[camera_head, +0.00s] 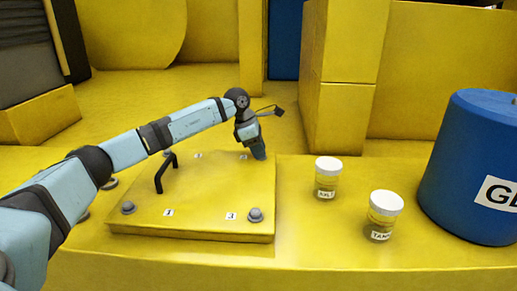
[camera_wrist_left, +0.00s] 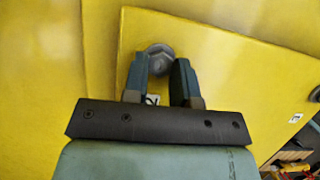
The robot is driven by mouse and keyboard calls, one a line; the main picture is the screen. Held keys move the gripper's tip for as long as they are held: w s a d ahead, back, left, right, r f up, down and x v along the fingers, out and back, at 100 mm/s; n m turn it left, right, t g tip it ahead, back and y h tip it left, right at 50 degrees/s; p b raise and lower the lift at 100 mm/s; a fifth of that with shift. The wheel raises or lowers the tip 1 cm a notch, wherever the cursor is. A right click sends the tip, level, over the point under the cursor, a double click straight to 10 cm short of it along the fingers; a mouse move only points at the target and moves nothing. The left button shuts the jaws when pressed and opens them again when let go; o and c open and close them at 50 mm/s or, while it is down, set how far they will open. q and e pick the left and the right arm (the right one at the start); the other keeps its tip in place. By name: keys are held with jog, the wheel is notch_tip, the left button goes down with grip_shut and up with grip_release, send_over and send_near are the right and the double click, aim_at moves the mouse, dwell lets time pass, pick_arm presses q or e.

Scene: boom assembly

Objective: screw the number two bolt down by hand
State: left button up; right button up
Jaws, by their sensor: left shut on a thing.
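The yellow cover plate (camera_head: 205,190) lies on the yellow deck, with small number labels and grey bolts near its corners. My left gripper (camera_head: 260,153) points down at its far right corner and hides the bolt there in the head view. In the left wrist view, the number two bolt (camera_wrist_left: 158,54) shows its grey hex head and flange between the fingertips. My left gripper (camera_wrist_left: 160,68) is shut on this bolt. A label (camera_wrist_left: 152,99) lies between the fingers, partly covered. Whether the flange touches the plate is hard to tell. My right gripper is not in view.
Bolts stand by label 1 (camera_head: 128,207) and label 3 (camera_head: 255,214). A black handle (camera_head: 165,173) rises from the plate's left part. Two white-lidded jars (camera_head: 327,178) (camera_head: 383,216) and a blue drum (camera_head: 478,170) stand to the right. A yellow post (camera_head: 340,115) rises behind.

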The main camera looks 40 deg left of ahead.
pick_arm(q)
jog(key=shift+r, duration=0.15)
jog(key=o, duration=0.9)
jog(key=v, duration=1.3)
jog(key=shift+s+a+r+p, duration=0.1)
jog(key=shift+a+r+p, duration=0.1)
jog(key=shift+r+p, duration=0.15)
jog(key=shift+f, duration=0.1)
